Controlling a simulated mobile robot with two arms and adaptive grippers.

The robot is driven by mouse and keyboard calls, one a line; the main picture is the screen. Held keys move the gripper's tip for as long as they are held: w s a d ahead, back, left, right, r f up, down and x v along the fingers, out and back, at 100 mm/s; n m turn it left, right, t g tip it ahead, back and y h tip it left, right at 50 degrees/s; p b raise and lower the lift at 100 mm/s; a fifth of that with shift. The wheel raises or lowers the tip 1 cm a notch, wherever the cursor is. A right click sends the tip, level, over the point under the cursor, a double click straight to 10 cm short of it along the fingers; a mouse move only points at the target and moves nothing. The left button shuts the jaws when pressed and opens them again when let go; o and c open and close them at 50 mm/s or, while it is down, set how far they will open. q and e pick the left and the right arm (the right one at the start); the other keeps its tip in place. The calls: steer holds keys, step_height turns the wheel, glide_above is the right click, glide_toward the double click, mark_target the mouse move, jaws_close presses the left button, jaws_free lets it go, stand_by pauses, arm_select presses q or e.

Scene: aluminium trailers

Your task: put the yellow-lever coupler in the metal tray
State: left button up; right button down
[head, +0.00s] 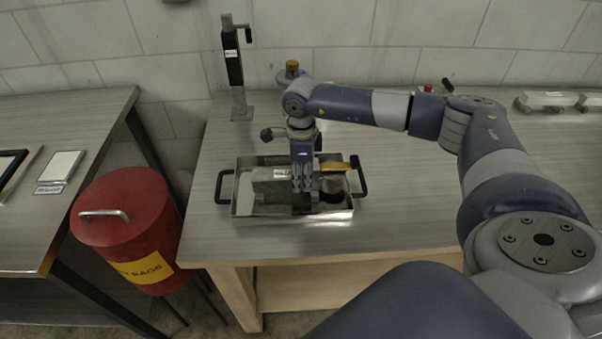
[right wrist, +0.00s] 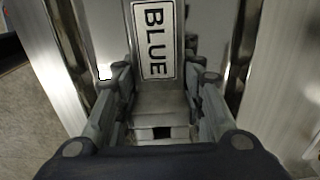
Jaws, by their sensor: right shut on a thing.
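The metal tray (head: 236,195) is a shallow shiny box with black handles at both ends, on the steel bench. A grey coupler (head: 265,187) with a yellow lever (head: 335,167) is within the tray's walls, its lever toward the right end. Whether it rests on the tray floor is hidden. My right gripper (head: 302,188) points down over the tray and is shut on the coupler's grey body. The right wrist view shows the fingers (right wrist: 157,120) around the grey body and a white label reading "BLUE" (right wrist: 155,40) on it. My left gripper is not in view.
A black jack stand (head: 234,70) stands behind the tray. A red rag bin (head: 125,225) stands left of the bench, beside another table (head: 75,120). Metal couplers (head: 545,100) lie at the far right. The bench right of the tray is clear.

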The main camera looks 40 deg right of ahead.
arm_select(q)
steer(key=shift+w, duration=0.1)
arm_select(e)
steer(key=shift+a+f, duration=0.1)
steer(key=c, duration=1.2)
jaws_free()
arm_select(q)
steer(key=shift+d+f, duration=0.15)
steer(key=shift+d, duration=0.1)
arm_select(e)
steer(key=shift+o, duration=0.7)
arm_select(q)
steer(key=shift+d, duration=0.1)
